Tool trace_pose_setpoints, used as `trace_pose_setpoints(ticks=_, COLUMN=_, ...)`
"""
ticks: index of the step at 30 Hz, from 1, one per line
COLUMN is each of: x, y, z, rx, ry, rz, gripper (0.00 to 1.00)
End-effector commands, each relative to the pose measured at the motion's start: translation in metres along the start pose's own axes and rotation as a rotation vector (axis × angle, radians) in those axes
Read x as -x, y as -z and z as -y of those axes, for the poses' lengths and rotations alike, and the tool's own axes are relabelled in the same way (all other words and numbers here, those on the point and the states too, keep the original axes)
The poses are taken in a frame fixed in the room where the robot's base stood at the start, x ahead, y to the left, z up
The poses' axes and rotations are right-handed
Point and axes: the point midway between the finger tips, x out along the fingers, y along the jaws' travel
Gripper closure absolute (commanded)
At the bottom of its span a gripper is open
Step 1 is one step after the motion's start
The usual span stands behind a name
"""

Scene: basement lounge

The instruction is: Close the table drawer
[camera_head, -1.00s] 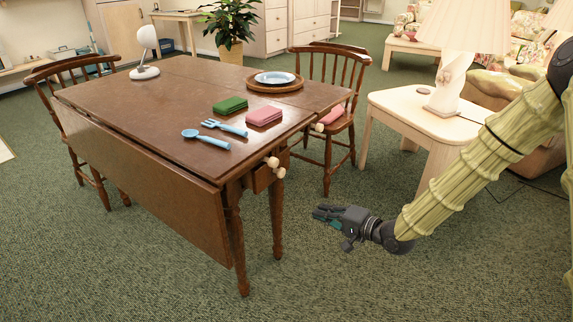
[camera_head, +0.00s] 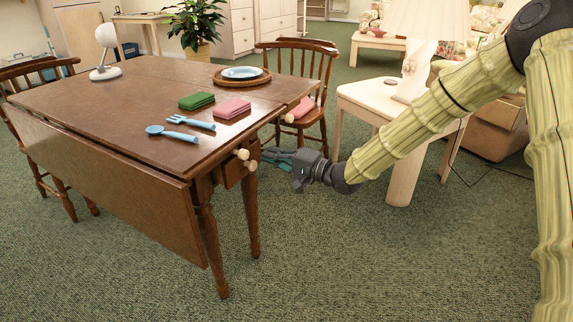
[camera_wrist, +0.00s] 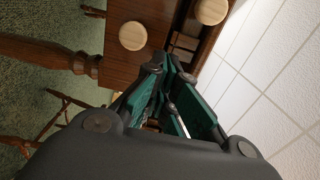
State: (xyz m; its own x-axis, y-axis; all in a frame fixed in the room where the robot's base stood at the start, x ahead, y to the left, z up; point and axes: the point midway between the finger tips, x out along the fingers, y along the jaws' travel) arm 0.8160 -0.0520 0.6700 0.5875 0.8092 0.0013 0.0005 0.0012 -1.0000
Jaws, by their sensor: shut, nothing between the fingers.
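The brown wooden table (camera_head: 128,98) has a drawer (camera_head: 231,174) under its near right end. The drawer sticks out a little from the table's end and carries two pale round knobs (camera_head: 246,159). In the wrist view, the drawer front (camera_wrist: 160,15) is close ahead, with one knob (camera_wrist: 133,36) left of the fingertips and another (camera_wrist: 211,11) at the upper right. My gripper (camera_head: 272,154) is shut and empty, with its fingers pointing at the drawer front. I cannot tell whether the fingertips (camera_wrist: 175,60) touch it.
On the tabletop are a blue spoon (camera_head: 170,133), a blue fork (camera_head: 192,123), green (camera_head: 196,100) and pink (camera_head: 231,108) cloths, a plate (camera_head: 242,72) and a white lamp (camera_head: 106,50). A chair (camera_head: 300,85) stands behind; a pale side table (camera_head: 365,100) stands right. Carpet in front is clear.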

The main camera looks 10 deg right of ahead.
Motion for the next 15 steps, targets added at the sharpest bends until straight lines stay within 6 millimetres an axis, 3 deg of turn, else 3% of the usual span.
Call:
trace_pose_setpoints(ticks=6, x=-0.033, y=-0.001, z=-0.004, rx=0.002, ry=-0.001, rz=0.002, gripper=1.0)
trace_pose_setpoints(ticks=15, x=-0.052, y=0.0, z=-0.001, rx=-0.001, ry=-0.001, rz=0.0, gripper=1.0)
